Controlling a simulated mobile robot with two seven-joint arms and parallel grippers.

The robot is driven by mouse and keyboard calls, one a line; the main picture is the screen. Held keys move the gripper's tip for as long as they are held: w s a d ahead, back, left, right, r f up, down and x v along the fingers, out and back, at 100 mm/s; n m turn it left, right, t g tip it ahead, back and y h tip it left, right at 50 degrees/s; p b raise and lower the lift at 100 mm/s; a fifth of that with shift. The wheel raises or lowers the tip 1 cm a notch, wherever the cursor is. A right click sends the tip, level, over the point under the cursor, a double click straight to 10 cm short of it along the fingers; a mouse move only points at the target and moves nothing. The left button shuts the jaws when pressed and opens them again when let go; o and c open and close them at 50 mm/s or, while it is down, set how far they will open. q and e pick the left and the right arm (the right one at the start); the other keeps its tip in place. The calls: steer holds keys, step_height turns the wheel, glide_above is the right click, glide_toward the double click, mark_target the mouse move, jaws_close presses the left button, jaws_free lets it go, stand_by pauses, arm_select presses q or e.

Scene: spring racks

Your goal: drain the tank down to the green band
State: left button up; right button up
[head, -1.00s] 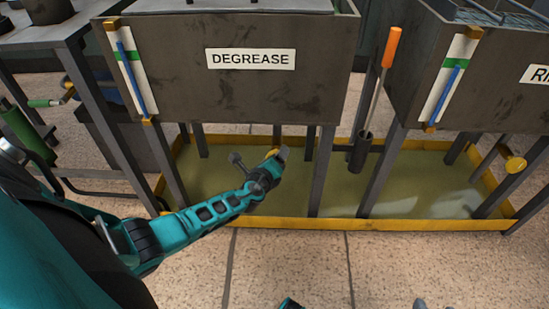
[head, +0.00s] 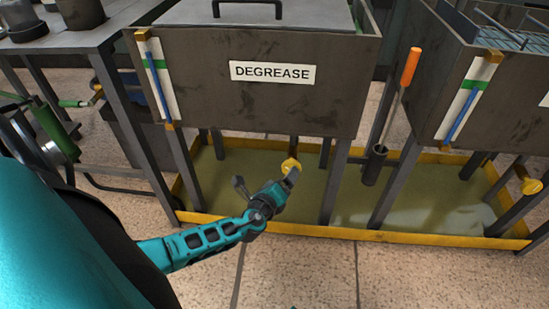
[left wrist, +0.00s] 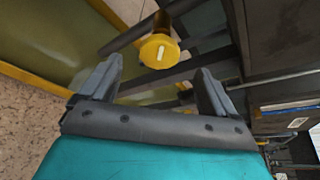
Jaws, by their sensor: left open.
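The DEGREASE tank (head: 230,100) is a dark, stained metal box on legs. A round yellow valve knob (head: 291,165) sits below the tank. My left gripper (head: 290,178) is just in front of the knob, partly overlapping it. In the left wrist view the knob (left wrist: 159,51) lies ahead, between the open, empty fingers (left wrist: 155,85) and apart from them. My right gripper is not in view.
A yellow-rimmed drip tray (head: 300,230) holds murky liquid under the tanks. A second tank (head: 500,100) with its own gauge and yellow knob (head: 532,186) stands at right. An orange-handled tool (head: 410,68) stands in a holder (head: 374,165). Tank legs flank the left knob.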

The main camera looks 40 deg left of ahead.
arm_select(q)
steer(key=v, duration=0.5)
steer(key=shift+p, duration=0.4)
